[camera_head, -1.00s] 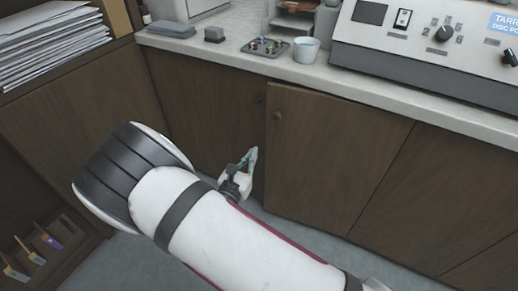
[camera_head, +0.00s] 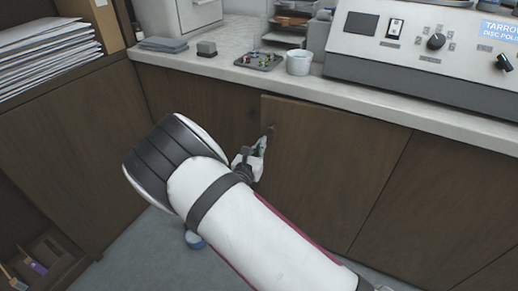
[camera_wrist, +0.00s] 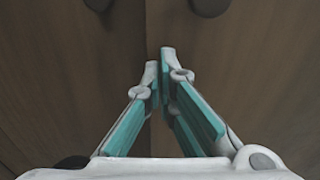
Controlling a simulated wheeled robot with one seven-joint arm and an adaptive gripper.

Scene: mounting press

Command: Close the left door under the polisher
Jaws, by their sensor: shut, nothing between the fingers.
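The polisher (camera_head: 430,45) stands on the counter at the upper right. The left door (camera_head: 330,170) under it is a brown wood panel with a dark round knob (camera_head: 271,130) near its upper left corner. Its left edge looks slightly proud of the neighbouring panel, so it seems a little ajar. My gripper (camera_head: 263,142) is shut and empty, just below the knob at the door's left edge; I cannot tell if it touches. In the wrist view, the turquoise fingers (camera_wrist: 163,62) meet at the seam between two panels, below two dark knobs.
The pale counter edge (camera_head: 400,108) overhangs the doors. A small tray (camera_head: 260,61) and a white cup (camera_head: 299,63) stand on it. Another wood panel (camera_head: 440,200) adjoins on the right. Shelving with papers (camera_head: 45,55) is on the left. Grey floor lies below.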

